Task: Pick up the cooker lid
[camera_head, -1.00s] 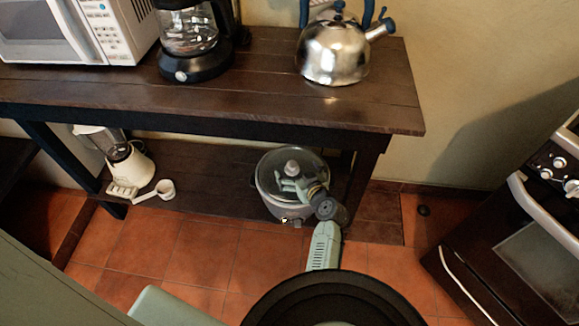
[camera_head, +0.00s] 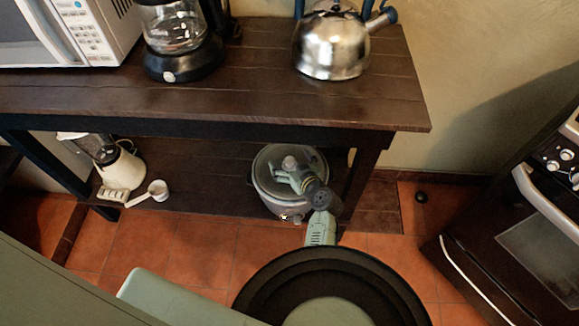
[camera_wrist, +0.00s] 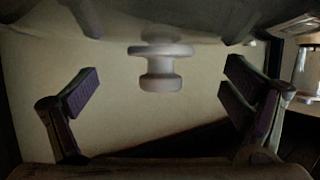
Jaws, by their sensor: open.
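The cooker lid (camera_head: 309,162) is a round glass lid with a pale knob (camera_head: 289,162). It sits on the grey cooker (camera_head: 274,205) on the lower shelf, towards its right end. My gripper (camera_head: 284,177) is at the lid, beside the knob and partly hiding the lid. In the wrist view the pale knob (camera_wrist: 160,68) is in the upper middle, in front of my open gripper (camera_wrist: 160,92). One finger is on each side of it, with gaps between. Whether the fingers touch the lid is not clear.
The table top (camera_head: 240,98) lies over the lower shelf (camera_head: 210,180), with a kettle (camera_head: 332,45), coffee maker (camera_head: 180,40) and microwave (camera_head: 70,35) on it. A stove (camera_head: 520,230) is at the right.

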